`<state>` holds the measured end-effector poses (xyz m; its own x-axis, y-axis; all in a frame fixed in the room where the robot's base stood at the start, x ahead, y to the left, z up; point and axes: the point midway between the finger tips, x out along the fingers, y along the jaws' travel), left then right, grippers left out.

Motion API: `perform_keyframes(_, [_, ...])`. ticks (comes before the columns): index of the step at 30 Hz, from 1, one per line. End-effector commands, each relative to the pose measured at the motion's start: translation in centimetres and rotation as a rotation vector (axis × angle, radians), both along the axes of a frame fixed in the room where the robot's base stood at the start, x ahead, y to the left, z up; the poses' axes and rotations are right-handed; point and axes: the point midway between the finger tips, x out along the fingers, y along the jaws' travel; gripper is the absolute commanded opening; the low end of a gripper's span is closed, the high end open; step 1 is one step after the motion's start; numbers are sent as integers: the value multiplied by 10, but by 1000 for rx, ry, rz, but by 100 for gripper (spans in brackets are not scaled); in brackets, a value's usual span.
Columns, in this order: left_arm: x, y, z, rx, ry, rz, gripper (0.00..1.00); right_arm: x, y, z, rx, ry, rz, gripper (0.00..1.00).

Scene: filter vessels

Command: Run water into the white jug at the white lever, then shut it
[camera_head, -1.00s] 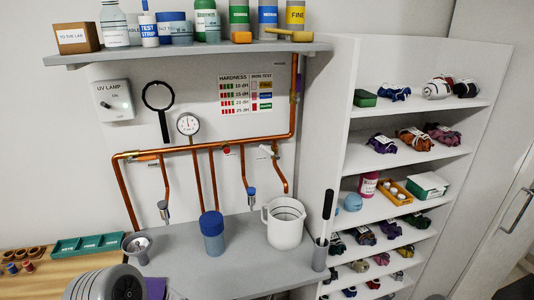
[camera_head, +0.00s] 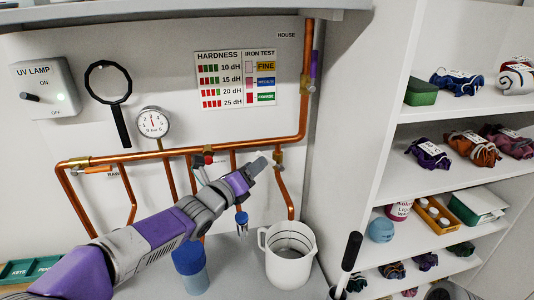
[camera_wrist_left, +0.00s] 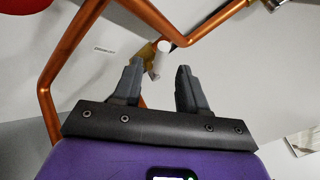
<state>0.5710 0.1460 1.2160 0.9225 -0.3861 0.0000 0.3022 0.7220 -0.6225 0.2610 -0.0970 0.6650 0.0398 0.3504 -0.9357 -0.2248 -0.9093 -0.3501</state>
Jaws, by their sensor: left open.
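The white jug (camera_head: 283,268) stands upright on the grey counter, below the copper pipe outlet (camera_head: 291,214) at the right. No water stream shows. My left gripper (camera_head: 262,165) reaches up from the left to the brass valve (camera_head: 278,157) above that outlet. In the left wrist view the gripper (camera_wrist_left: 158,68) has its two dark fingers apart, with nothing held. A brass valve (camera_wrist_left: 150,60) and a small white round end (camera_wrist_left: 164,46), probably the white lever, show between and just beyond the fingertips. In the head view the lever is mostly hidden by the gripper. My right gripper is out of view.
A red-handled valve (camera_head: 208,160) and a blue-capped nozzle (camera_head: 241,222) are near my left arm. A black-handled brush (camera_head: 349,258) stands right of the jug, beside the shelf unit (camera_head: 355,110).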

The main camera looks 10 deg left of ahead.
Motion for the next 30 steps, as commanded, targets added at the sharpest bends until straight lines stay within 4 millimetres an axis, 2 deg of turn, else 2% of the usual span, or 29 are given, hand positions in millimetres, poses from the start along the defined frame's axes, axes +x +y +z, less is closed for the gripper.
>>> perform_keyframes(6, [32,-14,-1,-4,3,-1,42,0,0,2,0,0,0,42])
perform_keyframes(10, [46,-20,0,-5,2,-1,42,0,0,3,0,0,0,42])
perform_keyframes(15, [54,-23,-1,-4,3,-1,42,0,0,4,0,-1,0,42])
perform_keyframes(23, [55,-24,-1,-4,3,0,42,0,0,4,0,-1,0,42])
perform_keyframes(30, [55,-23,-1,-4,3,0,5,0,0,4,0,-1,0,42])
